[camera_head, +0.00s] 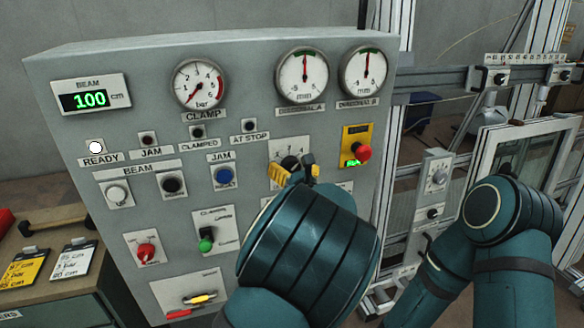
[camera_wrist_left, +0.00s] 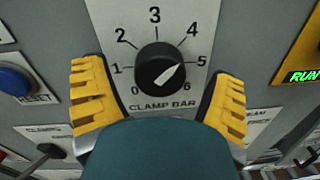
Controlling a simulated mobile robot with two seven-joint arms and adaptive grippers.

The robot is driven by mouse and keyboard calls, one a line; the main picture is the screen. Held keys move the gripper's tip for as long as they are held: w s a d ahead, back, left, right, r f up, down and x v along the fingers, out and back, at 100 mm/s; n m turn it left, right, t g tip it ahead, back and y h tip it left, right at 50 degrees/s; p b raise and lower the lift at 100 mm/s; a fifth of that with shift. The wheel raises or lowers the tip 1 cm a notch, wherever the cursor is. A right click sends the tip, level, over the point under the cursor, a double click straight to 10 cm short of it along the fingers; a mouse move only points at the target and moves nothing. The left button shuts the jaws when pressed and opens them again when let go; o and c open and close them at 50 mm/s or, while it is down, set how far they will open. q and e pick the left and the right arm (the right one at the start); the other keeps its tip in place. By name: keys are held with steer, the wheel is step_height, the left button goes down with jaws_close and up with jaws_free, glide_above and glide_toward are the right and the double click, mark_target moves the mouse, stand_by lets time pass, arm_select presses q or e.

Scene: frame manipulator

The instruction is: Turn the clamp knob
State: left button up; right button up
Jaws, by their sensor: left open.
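The clamp knob (camera_wrist_left: 160,68) is round and black with a white pointer line. It sits on a plate marked CLAMP BAR with a 0 to 6 scale. The line slants, its upper right end towards the 5. In the head view the knob (camera_head: 290,162) is partly hidden by my left gripper (camera_head: 294,172). In the left wrist view the yellow-padded fingers of this gripper (camera_wrist_left: 157,100) are open, one on either side of the knob and apart from it. My right arm shows at the right of the head view; its gripper is not visible.
The clamp gauge (camera_head: 199,84) has its needle at the low end. A red button (camera_head: 361,153) on a yellow plate is right of the knob, and a blue reset button (camera_head: 223,175) is left. A green-tipped lever (camera_head: 206,240) sits lower left. A metal frame (camera_head: 530,150) stands right.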

arm_select(q)
steer(key=shift+w+a, duration=0.2)
steer(key=shift+w, duration=0.4)
steer(key=c, duration=1.2)
